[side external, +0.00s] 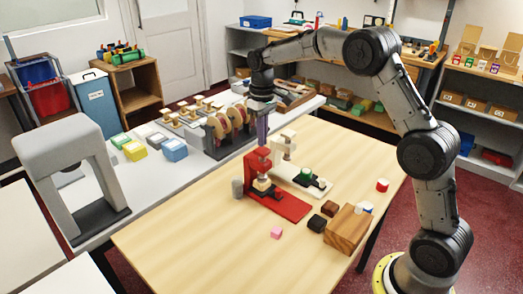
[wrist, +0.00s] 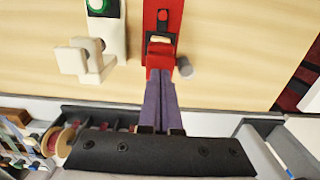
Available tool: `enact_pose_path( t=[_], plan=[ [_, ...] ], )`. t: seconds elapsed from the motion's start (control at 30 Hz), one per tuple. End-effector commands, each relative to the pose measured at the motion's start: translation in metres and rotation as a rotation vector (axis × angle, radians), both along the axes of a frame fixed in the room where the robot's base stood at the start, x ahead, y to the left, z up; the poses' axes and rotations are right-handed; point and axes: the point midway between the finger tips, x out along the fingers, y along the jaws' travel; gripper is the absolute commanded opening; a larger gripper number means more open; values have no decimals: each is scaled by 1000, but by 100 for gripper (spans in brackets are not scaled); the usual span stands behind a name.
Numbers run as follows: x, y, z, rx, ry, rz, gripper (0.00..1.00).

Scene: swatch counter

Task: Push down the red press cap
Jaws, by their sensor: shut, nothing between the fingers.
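The red press stands upright on the wooden table, with a red head (side external: 257,161) and a long red base (side external: 290,208). In the wrist view its red head (wrist: 161,54) is just beyond my fingertips. My gripper (side external: 262,146) points down with its fingers shut and empty, right at the top of the press. The shut fingers also show in the wrist view (wrist: 160,82). They overlap the top of the press, hiding the cap; I cannot tell whether they touch it. A pale block (side external: 262,184) sits under the head.
A white press (side external: 285,146) with a green piece (side external: 306,173) stands beside the red one. A grey cylinder (side external: 237,187) is close on its left. The front-left table is clear.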

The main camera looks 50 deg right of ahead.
Motion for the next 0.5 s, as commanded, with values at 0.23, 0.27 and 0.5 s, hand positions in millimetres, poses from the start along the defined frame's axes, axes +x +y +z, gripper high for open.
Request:
enact_pose_path(
  t=[0.23, 0.27, 0.5],
  plan=[
    [1, 0, 20, -1, -5, 0, 0],
    [1, 0, 22, -1, -5, 0, 0],
    [1, 0, 39, -1, -6, 0, 0]
  ],
)
